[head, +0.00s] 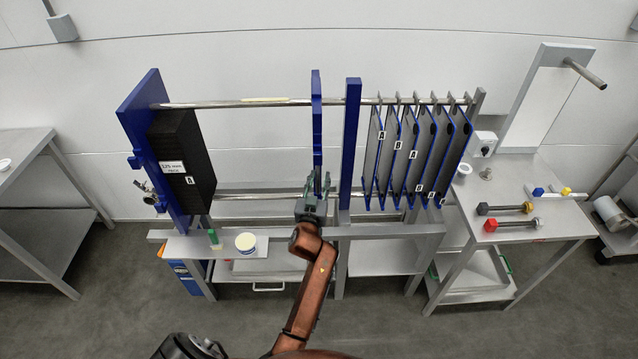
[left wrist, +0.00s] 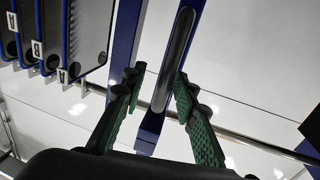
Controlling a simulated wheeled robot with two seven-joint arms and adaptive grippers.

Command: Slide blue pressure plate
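The blue pressure plate (head: 317,125) hangs upright, seen nearly edge-on, on the rails between the black pack and a blue post. In the left wrist view the plate (left wrist: 172,70) shows as a blue frame with a long grey middle. My left gripper (head: 318,186) is at the plate's lower part. In the left wrist view its green fingers (left wrist: 160,85) stand apart, one on each side of the plate's edge, with gaps visible. I cannot tell if either finger touches it. My right gripper is not in view.
A blue end plate (head: 150,150) with a black pack (head: 183,160) stands left. The blue post (head: 351,140) and several lettered plates (head: 410,150) stand right. Upper (head: 270,102) and lower rails run across. A white tub (head: 246,242) sits on the front shelf; bolts (head: 505,209) lie on the right table.

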